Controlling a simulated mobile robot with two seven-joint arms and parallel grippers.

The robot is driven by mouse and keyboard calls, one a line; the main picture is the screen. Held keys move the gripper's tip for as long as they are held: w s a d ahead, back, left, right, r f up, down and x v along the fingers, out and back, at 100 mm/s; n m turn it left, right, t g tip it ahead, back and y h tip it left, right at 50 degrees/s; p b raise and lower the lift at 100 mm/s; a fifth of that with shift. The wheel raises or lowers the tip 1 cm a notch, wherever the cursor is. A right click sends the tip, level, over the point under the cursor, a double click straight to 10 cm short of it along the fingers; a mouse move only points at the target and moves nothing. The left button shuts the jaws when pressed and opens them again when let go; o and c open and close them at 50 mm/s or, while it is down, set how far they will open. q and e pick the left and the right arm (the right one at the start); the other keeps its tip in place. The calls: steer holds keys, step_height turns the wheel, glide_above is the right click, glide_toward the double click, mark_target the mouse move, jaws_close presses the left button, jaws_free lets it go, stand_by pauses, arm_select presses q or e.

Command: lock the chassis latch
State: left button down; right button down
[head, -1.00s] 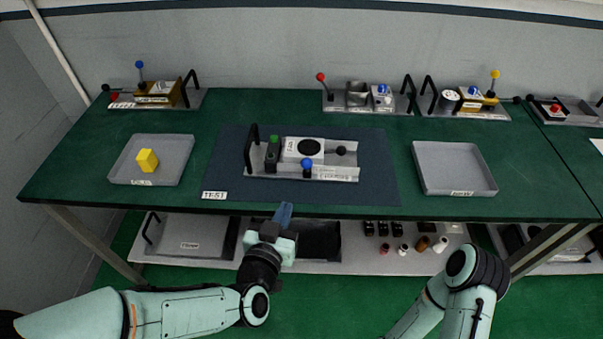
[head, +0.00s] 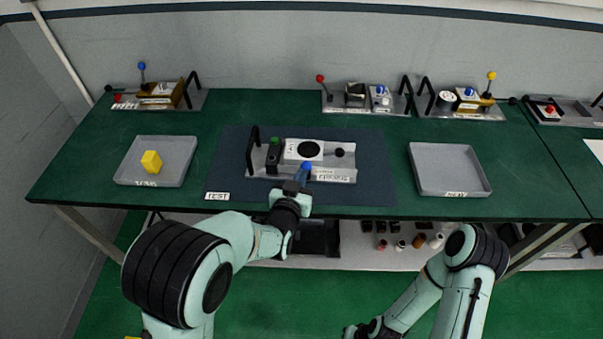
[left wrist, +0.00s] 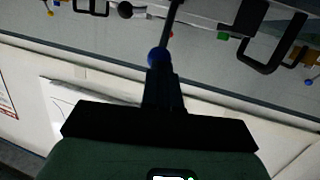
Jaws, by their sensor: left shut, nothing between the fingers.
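The chassis (head: 335,174) lies on the dark blue mat in the middle of the bench, with a round black disc on a white block, a green button and a black side handle. Its lever with a blue knob (head: 306,168) is at the front edge; the knob also shows in the left wrist view (left wrist: 157,55). My left gripper (head: 298,184) is shut and empty, its fingertips right at the blue knob; I cannot tell whether they touch. A black ball knob (head: 339,153) is at the chassis's right. My right gripper (head: 362,330) is low at the bottom edge, its fingers unclear.
A grey tray (head: 130,178) with a yellow block (head: 151,162) is on the left, and an empty grey tray (head: 450,190) on the right. Several fixtures with levers stand along the back. A lower shelf (head: 400,260) holds small parts.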

arm_select(q)
steer(key=shift+w+d+f, duration=0.1)
steer(key=shift+w, duration=0.2)
arm_select(e)
steer(key=shift+w+r, duration=0.1)
steer(key=shift+r, duration=0.05)
